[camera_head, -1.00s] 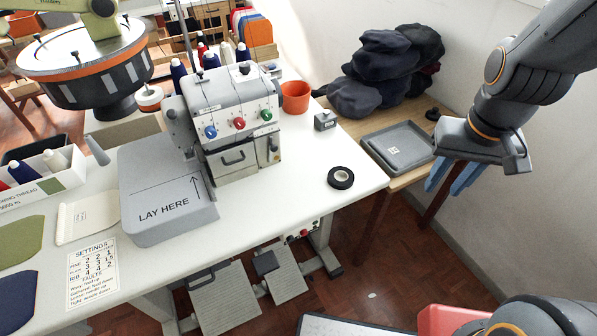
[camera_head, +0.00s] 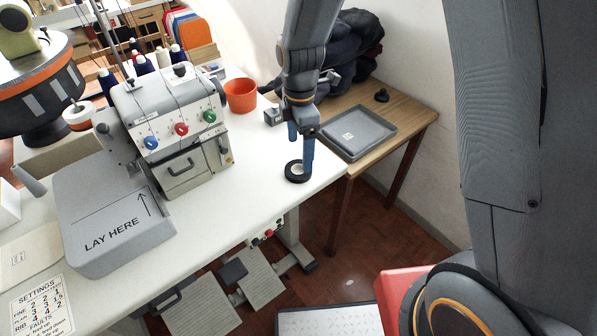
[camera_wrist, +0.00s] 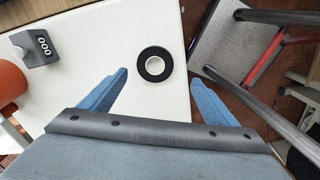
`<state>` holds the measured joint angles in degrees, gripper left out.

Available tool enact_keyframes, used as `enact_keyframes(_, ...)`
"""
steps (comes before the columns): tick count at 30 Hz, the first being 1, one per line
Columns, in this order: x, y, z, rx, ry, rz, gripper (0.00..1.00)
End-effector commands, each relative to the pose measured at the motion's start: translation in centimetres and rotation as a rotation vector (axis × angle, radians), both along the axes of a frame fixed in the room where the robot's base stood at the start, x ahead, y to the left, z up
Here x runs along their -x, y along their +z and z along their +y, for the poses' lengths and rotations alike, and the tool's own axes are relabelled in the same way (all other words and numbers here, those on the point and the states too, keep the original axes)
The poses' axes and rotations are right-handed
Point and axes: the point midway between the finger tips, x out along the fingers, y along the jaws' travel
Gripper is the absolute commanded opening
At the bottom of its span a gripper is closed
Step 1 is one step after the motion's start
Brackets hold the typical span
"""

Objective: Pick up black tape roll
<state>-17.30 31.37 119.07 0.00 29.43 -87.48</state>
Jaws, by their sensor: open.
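The black tape roll (camera_head: 292,173) lies flat on the white table near its right edge, its pale core facing up. In the wrist view the tape roll (camera_wrist: 154,65) shows whole, ahead of and between the two blue fingers. My gripper (camera_head: 300,150) points down over the tape roll in the head view, and one finger hides part of the roll. In the wrist view my gripper (camera_wrist: 160,88) is open and empty. I cannot tell exactly how high the fingertips are above the table.
A small grey block with a counter (camera_wrist: 36,47) and an orange cup (camera_head: 240,95) stand near the roll. The sewing machine (camera_head: 170,125) is to the left. A grey tray (camera_head: 357,145) rests on a wooden side table at right. The white table (camera_head: 235,225) is clear in front.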

Motion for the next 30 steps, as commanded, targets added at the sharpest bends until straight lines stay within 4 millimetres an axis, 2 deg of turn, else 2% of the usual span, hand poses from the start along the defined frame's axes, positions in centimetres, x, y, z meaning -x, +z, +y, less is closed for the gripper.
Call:
enact_keyframes(4, -0.2, -1.1, 0.4, 0.001, 0.054, 0.005, 0.82)
enact_keyframes(14, -0.5, -3.6, 0.4, 0.001, 0.052, 0.004, 0.82)
enact_keyframes(24, -1.0, -7.3, 0.3, 0.001, 0.051, 0.005, 0.82)
enact_keyframes(30, -1.0, -8.2, 0.3, 0.001, 0.051, 0.002, 0.82)
